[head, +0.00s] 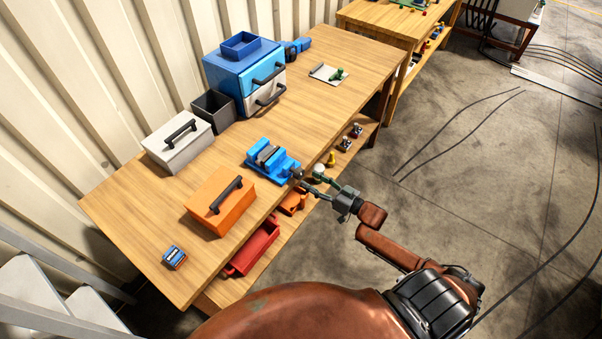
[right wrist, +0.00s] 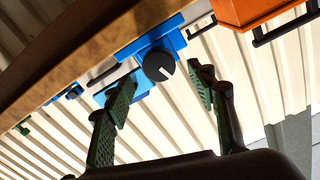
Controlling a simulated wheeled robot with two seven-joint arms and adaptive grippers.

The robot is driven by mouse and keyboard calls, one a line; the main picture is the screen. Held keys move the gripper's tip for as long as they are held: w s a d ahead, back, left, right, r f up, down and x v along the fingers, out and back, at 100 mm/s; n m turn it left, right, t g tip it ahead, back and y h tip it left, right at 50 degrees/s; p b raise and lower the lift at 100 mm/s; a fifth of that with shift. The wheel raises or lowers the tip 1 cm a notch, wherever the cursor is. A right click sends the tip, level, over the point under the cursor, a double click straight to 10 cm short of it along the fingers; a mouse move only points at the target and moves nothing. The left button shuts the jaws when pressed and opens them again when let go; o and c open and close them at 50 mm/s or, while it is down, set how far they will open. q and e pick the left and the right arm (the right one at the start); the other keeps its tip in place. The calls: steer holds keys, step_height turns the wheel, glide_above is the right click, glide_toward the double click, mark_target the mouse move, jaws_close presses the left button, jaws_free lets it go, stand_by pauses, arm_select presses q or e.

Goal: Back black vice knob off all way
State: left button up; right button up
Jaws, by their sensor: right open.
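The blue vice (head: 265,158) sits at the front edge of the wooden workbench (head: 150,215), with grey jaws on top. Its round black knob (right wrist: 159,67) faces the right wrist camera and bears a white mark line. My right gripper (head: 307,180) is at the bench's front edge, by the knob end of the vice. In the right wrist view my right gripper (right wrist: 164,82) is open, and the knob shows between its green-padded fingertips. I see no finger touching the knob; the exact depth gap is unclear. My left gripper is not in view.
An orange box (head: 212,210) with a dark handle stands left of the vice. A white box (head: 172,150), a dark grey bin (head: 215,112) and blue-and-white drawers (head: 230,70) stand behind. A red tray (head: 250,252) is on the shelf below. The floor at right is mostly open.

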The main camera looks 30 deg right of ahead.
mark_target(302, 175)
steer(key=x, duration=0.5)
steer(key=shift+w+a+f, duration=0.1)
steer(key=shift+w+a, duration=0.05)
steer(key=shift+w, duration=0.25)
steer(key=c, duration=1.2)
